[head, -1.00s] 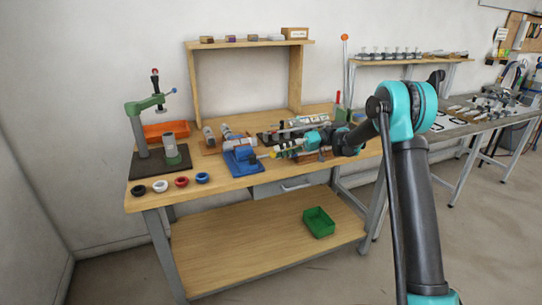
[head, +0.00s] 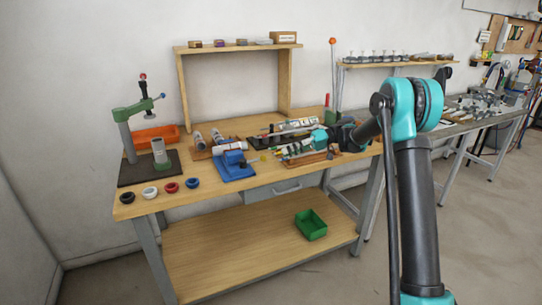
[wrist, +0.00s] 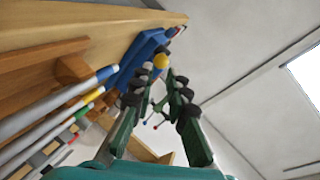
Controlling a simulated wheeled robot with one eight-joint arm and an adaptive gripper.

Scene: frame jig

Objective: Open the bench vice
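The blue bench vice (head: 235,168) stands on the wooden workbench, left of my gripper. It also shows in the wrist view (wrist: 143,52), beyond my fingertips, with a yellow ball (wrist: 161,62) beside it that looks like the end of its handle. My gripper (wrist: 160,76) is open, with nothing seen between its fingers. In the head view my gripper (head: 288,150) points left toward the vice, apart from it. The vice's jaw gap is too small to make out.
A green press (head: 125,135) stands at the bench's left. Several small rings, including a red one (head: 171,187), lie along the front edge. In the wrist view, several rods (wrist: 60,97) in a wooden rack lie close left of my fingers.

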